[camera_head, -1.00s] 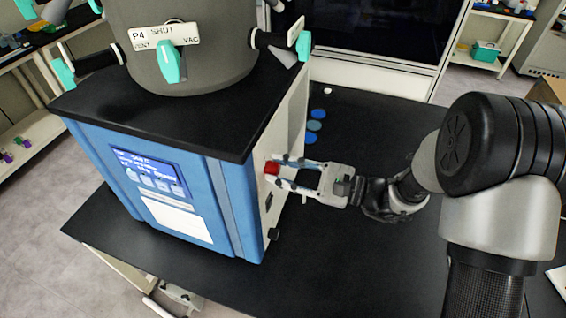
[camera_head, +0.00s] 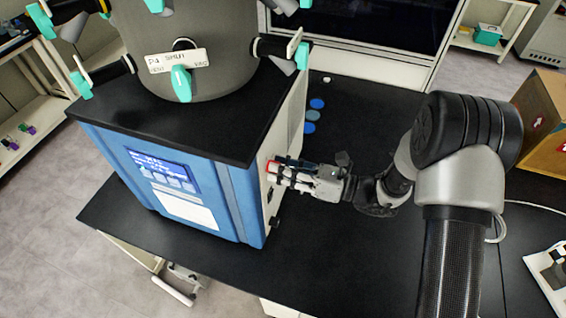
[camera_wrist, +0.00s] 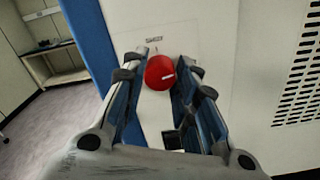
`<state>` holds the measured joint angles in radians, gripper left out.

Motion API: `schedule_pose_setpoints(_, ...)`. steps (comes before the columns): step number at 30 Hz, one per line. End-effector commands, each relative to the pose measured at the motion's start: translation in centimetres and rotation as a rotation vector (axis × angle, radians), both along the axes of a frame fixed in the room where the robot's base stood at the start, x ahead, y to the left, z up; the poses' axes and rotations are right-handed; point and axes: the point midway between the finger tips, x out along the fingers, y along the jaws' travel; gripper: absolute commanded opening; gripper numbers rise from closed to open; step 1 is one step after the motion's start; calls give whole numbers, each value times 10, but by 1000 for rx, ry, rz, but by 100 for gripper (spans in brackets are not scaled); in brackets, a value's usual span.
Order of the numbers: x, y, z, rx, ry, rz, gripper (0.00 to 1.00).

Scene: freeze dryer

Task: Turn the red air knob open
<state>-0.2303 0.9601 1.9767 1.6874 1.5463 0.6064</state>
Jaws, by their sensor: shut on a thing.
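The red air knob (camera_head: 270,166) sits on the right side panel of the blue and white freeze dryer (camera_head: 228,195). My gripper (camera_head: 274,170) reaches in from the right and is shut on the knob. In the wrist view my gripper (camera_wrist: 161,74) has a finger on each side of the knob. The fingers hide part of the knob in the head view.
The black bench top (camera_head: 330,240) is clear in front of the dryer. Blue discs (camera_head: 313,115) lie behind my gripper. A cardboard box (camera_head: 545,115) stands at the right. A vented panel (camera_wrist: 300,75) is right of the knob.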

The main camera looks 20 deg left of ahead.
Motion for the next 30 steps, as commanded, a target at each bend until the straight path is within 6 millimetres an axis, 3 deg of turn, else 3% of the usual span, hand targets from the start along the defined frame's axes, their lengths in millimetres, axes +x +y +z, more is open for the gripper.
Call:
schedule_pose_setpoints(12, 1, 0, 1, -18, 179, -1, 3)
schedule_pose_setpoints(28, 1, 0, 1, -21, 201, -1, 3)
schedule_pose_setpoints(29, 1, 0, 1, -21, 201, -1, 28)
schedule_pose_setpoints(30, 1, 0, 1, -21, 201, -1, 30)
